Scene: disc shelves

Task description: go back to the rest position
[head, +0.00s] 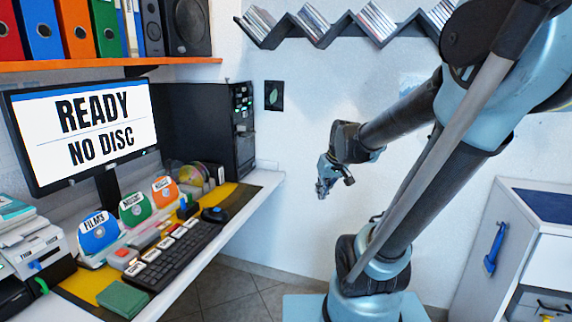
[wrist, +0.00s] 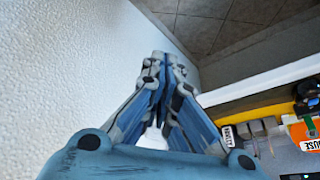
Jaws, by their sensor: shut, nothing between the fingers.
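My gripper (head: 324,185) hangs in free air in the middle of the head view, to the right of the desk and in front of the white wall. In the wrist view my gripper (wrist: 160,72) has its fingers together with nothing between them. My arm reaches in from the right side of the head view, bent, with the gripper pointing down and left. The gripper touches nothing that I can see.
The desk (head: 262,180) runs along the left, with a monitor (head: 95,130) reading "READY NO DISC", a keyboard (head: 175,255), a black computer tower (head: 215,130) and labelled discs. A zigzag shelf (head: 335,38) hangs on the wall. A grey cabinet (head: 480,235) stands right. Tiled floor (head: 240,292) shows between.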

